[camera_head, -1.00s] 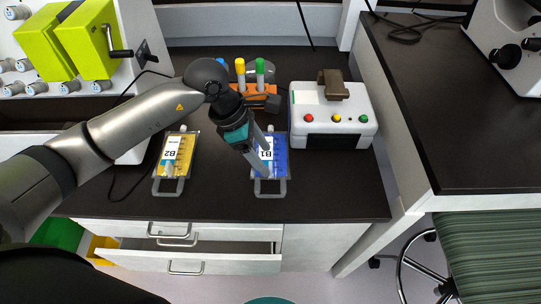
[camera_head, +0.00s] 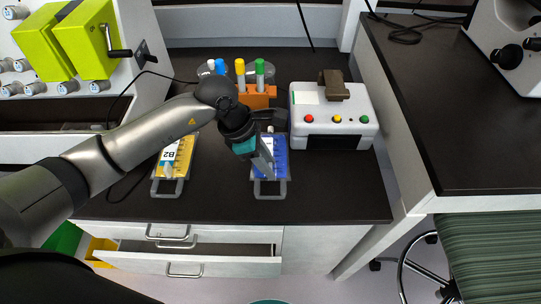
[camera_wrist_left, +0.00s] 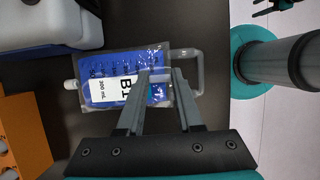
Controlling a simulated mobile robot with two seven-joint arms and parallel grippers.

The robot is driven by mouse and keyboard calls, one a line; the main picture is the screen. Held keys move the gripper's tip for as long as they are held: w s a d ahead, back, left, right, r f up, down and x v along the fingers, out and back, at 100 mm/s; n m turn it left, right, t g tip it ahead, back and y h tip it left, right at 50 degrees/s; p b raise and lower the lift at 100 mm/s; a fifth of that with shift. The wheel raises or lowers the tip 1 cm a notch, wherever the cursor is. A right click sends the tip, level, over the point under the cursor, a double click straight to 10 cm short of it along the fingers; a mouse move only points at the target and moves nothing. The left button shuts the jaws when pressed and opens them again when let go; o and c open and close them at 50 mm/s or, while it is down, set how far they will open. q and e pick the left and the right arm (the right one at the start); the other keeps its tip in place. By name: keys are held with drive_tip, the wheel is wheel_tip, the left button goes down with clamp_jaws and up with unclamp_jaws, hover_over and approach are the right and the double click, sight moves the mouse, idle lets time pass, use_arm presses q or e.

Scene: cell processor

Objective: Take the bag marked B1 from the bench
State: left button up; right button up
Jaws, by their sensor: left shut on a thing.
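The bag marked B1 (camera_head: 280,160) is a clear pouch of blue liquid with a white label and a pale handle loop at its near end. It lies on the dark bench (camera_head: 225,206). It also shows in the left wrist view (camera_wrist_left: 105,80), where the B1 label reads clearly. My left gripper (camera_head: 268,174) comes down over the bag from above. In the left wrist view its fingers (camera_wrist_left: 161,74) are shut on the bag at the end by the handle. The fingers and wrist hide part of the bag in the head view. My right gripper is not in view.
A yellow bag marked B2 (camera_head: 183,158) lies to the left. Behind are an orange rack (camera_head: 258,97) with capped tubes and a white box (camera_head: 333,128) with coloured buttons. A drawer (camera_head: 190,248) below the bench stands partly open. The bench's front right is clear.

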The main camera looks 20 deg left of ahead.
use_arm(q)
clamp_jaws()
drive_tip(key=shift+r, duration=0.1)
